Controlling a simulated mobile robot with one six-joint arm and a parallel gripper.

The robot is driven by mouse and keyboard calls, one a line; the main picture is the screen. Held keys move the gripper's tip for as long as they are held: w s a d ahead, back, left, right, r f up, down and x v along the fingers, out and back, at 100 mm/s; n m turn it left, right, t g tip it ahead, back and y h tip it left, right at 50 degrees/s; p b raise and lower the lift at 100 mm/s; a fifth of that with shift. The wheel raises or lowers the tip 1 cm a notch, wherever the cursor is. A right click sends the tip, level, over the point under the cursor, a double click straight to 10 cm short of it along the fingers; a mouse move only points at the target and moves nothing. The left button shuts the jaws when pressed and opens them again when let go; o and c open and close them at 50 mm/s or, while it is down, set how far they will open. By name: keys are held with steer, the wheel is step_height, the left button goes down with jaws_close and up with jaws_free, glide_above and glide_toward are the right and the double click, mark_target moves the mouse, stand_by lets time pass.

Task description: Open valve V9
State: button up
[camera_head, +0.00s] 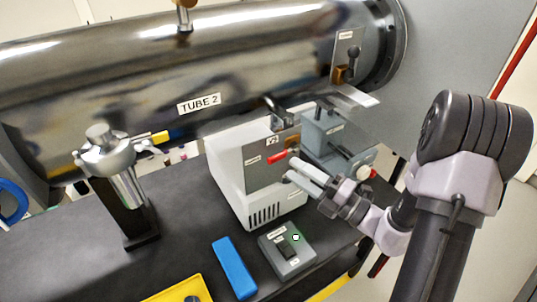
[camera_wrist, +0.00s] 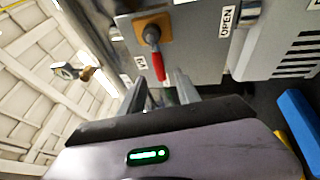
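A valve lever with a red grip (camera_head: 279,156) sits on the grey front panel of a white box in the head view. In the wrist view the same red lever (camera_wrist: 157,62) points down the picture from an orange plate (camera_wrist: 150,28). My gripper (camera_head: 297,171) is close in front of the panel. In the wrist view my gripper (camera_wrist: 160,88) has its fingers apart, with the red tip just ahead between them. I cannot tell whether they touch.
The steel tube labelled TUBE 2 (camera_head: 200,103) runs behind. A grey box (camera_head: 330,130) stands right of the valve box. A switch box (camera_head: 287,252), a blue block (camera_head: 234,268), a yellow tray (camera_head: 180,290) and a metal fitting (camera_head: 122,170) are on the dark bench.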

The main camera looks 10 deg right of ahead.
steer(key=b+x, duration=0.1)
steer(key=x, duration=0.8)
steer(key=shift+w+a, duration=0.15)
steer(key=shift+r, duration=0.15)
jaws_close()
stand_by(0.8)
